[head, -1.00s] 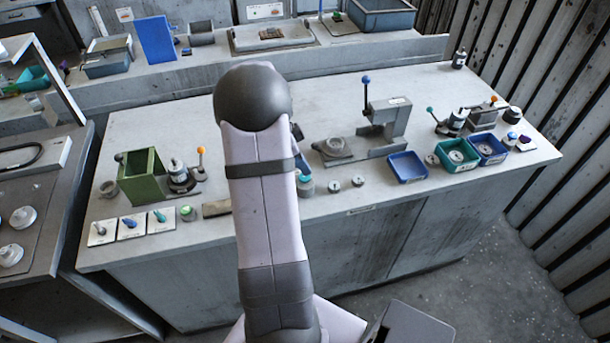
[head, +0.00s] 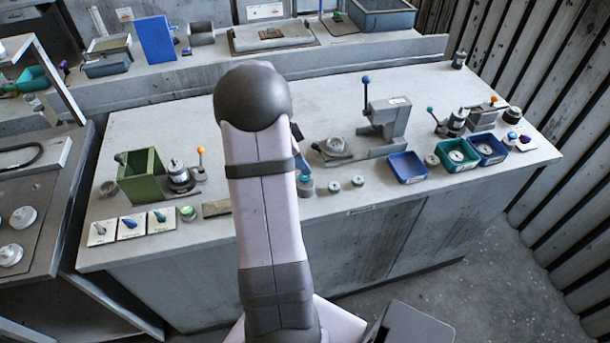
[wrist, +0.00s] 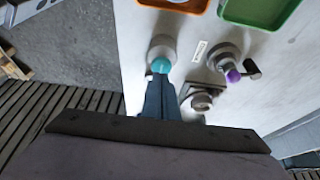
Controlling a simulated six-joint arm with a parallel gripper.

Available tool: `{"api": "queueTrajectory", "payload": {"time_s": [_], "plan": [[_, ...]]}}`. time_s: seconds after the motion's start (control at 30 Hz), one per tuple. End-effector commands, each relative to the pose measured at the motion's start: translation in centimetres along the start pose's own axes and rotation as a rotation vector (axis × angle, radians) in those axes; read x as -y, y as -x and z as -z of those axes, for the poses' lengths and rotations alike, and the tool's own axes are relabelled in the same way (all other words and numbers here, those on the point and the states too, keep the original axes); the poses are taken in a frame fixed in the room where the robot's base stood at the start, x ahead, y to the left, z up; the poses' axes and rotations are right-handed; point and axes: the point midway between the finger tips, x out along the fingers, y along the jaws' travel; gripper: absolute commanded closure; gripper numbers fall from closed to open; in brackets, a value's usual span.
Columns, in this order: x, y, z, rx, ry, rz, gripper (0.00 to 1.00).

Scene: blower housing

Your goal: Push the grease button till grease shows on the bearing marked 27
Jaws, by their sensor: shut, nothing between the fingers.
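My gripper is shut and empty; its dark blue fingers show in the wrist view (wrist: 161,92). Their tips meet the lower edge of a teal button (wrist: 160,66) on a round grey base; I cannot tell whether they press it. In the head view my arm hides most of the gripper, and a teal-topped grey button (head: 306,187) stands just below the visible finger. Two small bearing rings, a left one (head: 335,187) and a right one (head: 358,181), lie right of it. Another ring-shaped part (head: 337,146) sits on a grey fixture. No number 27 or grease is legible.
A press stand (head: 388,118) with a blue-knobbed lever rises behind. A blue tray (head: 408,180) and further trays stand to the right. A green bracket (head: 140,180) and a round green button (head: 187,213) are at the left. The bench's middle back is clear.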

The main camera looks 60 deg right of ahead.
Motion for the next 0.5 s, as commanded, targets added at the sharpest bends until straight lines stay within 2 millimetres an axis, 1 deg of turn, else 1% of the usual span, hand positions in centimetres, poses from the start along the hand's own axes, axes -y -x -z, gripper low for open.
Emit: {"api": "queueTrajectory", "payload": {"time_s": [0.5], "plan": [[0.0, -1.4, -0.6, 0.0, 0.0, 0.0, 1.0]]}}
